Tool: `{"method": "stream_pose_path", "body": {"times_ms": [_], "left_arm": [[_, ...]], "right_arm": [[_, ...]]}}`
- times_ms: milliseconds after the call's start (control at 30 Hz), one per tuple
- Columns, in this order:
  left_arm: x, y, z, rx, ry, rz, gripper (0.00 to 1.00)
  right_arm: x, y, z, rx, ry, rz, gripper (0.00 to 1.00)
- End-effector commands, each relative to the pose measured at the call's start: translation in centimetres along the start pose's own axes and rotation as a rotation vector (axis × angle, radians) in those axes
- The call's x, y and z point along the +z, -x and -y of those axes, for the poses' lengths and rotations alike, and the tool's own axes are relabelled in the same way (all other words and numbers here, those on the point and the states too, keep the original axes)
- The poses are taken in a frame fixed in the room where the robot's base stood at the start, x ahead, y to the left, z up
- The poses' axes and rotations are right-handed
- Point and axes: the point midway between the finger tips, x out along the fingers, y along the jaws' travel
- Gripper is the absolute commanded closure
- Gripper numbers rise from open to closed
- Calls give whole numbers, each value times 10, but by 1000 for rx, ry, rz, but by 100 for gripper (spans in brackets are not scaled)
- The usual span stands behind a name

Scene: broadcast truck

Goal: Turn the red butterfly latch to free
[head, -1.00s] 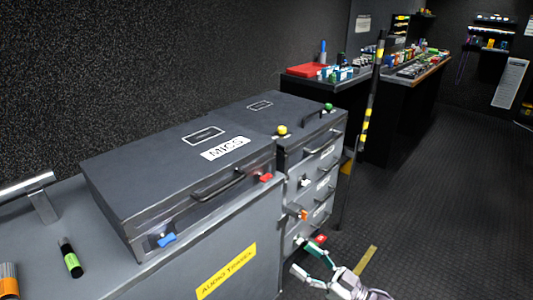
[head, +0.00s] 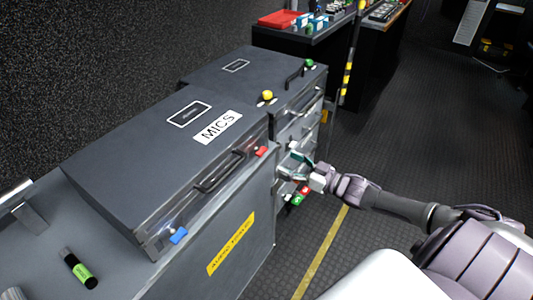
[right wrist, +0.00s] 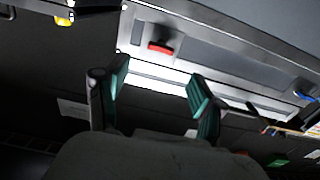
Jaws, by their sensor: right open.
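The red butterfly latch (head: 261,152) is on the front face of the grey case labelled MICS (head: 140,150), right of its black handle (head: 220,174). In the right wrist view the red latch (right wrist: 160,47) shows above and between my fingertips, apart from them. My right gripper (head: 291,163) is open and empty, in front of the drawer stack, right of the latch and a little lower in the head view. Its teal finger pads also show in the right wrist view (right wrist: 160,84). My left gripper is not in view.
A blue latch (head: 179,236) is at the case's left front. The floor (head: 400,155) to the right is clear.

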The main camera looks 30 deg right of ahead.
Motion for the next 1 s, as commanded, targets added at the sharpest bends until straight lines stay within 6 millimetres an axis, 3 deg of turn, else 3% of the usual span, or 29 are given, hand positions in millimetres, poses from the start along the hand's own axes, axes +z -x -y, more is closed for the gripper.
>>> {"method": "stream_pose_path", "body": {"times_ms": [200, 400, 833, 1000], "left_arm": [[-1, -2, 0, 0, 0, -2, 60], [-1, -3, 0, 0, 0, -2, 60], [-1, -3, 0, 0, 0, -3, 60], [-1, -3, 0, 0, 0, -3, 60]], "right_arm": [[-2, -46, 0, 1, -1, -6, 31], [0, -72, 0, 1, -1, -3, 31], [0, -81, 0, 0, -1, 0, 31], [0, -81, 0, 0, -1, -1, 60]]}}
